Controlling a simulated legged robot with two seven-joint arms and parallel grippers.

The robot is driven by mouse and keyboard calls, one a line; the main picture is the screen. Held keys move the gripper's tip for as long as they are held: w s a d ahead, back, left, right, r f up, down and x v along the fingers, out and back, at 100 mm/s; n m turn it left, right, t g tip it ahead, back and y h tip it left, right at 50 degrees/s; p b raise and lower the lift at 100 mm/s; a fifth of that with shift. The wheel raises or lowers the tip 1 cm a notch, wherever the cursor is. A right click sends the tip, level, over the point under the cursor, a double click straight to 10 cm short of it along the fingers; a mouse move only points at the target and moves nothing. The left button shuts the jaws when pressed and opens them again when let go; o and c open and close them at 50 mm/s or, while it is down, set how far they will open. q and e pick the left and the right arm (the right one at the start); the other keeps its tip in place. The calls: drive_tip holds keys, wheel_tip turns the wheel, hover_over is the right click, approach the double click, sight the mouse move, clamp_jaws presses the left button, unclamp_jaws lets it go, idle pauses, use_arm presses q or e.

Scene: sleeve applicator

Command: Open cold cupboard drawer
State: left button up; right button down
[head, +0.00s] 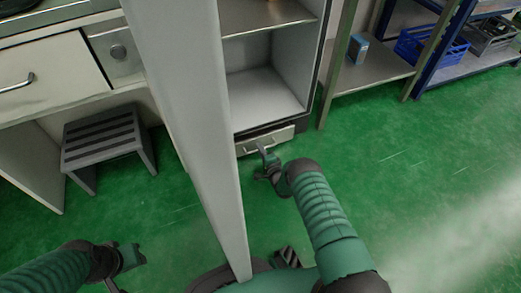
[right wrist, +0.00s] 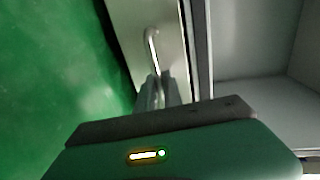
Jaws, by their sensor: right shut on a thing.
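The cold cupboard (head: 262,95) stands at the top middle of the head view, its pale interior exposed. Its low drawer (head: 284,136) has a pale front with a metal handle (head: 262,149). A dark strip shows between the drawer front and the cupboard body; how far the drawer stands out is hard to tell. My right gripper (head: 267,164) is shut on the handle, which also shows in the right wrist view (right wrist: 152,45), running down between the fingers. My left gripper (head: 122,270) is low at the left, away from the cupboard; its jaw state is unclear.
A tall pale panel (head: 190,100), apparently the open cupboard door, cuts across the head view left of my right arm. A grey step stool (head: 105,140) stands at left under a counter. Shelves with a blue crate (head: 425,45) are at right. Green floor at right is clear.

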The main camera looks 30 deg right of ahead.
use_arm(q)
drive_tip(key=shift+r, duration=0.15)
use_arm(e)
drive_tip(key=shift+s+f, duration=0.15)
drive_tip(key=shift+s, duration=0.1)
